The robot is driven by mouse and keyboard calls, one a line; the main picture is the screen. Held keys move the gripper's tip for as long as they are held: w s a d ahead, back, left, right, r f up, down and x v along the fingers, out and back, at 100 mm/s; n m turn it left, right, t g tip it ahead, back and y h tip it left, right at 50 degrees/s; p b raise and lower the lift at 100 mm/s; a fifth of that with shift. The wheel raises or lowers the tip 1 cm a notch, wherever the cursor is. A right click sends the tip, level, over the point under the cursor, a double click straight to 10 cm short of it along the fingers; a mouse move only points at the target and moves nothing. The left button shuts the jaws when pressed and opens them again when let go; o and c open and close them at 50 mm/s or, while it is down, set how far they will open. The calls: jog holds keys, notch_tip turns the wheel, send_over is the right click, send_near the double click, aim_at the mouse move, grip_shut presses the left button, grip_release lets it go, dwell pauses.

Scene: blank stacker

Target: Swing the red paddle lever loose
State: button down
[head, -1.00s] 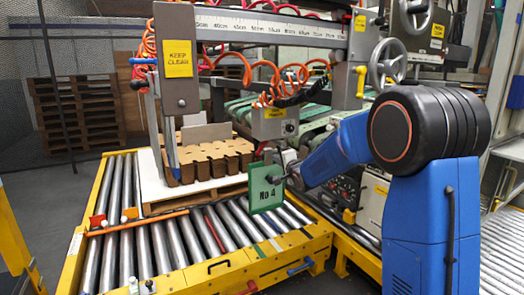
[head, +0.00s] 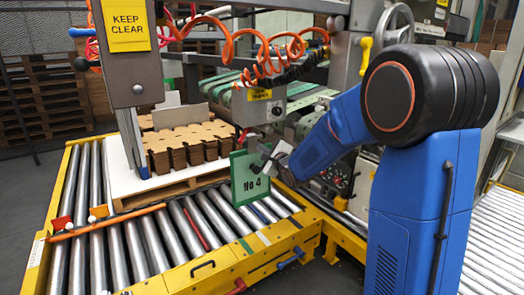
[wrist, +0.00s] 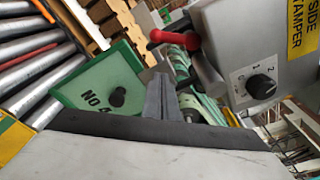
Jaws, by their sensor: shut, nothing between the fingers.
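A red-gripped lever (wrist: 175,38) shows in the wrist view beside the grey "SIDE TAMPER" box (wrist: 250,45). I cannot tell which is the task's lever. My gripper (head: 268,163) is near the green "No 4" board (head: 248,180), well right of the flat paddles. In the wrist view its dark fingers (wrist: 164,95) are shut and empty, apart from the red-gripped lever.
Cardboard blanks (head: 190,145) sit on a pallet on the rollers. A grey post with a "KEEP CLEAR" sign (head: 126,25) stands at the left foreground. Red (head: 235,287) and blue (head: 291,259) handles stick out of the yellow frame. Orange coiled hoses hang overhead.

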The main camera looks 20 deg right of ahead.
jog(key=w+a+r, duration=0.1)
jog(key=w+a, duration=0.3)
jog(key=shift+r, duration=0.4)
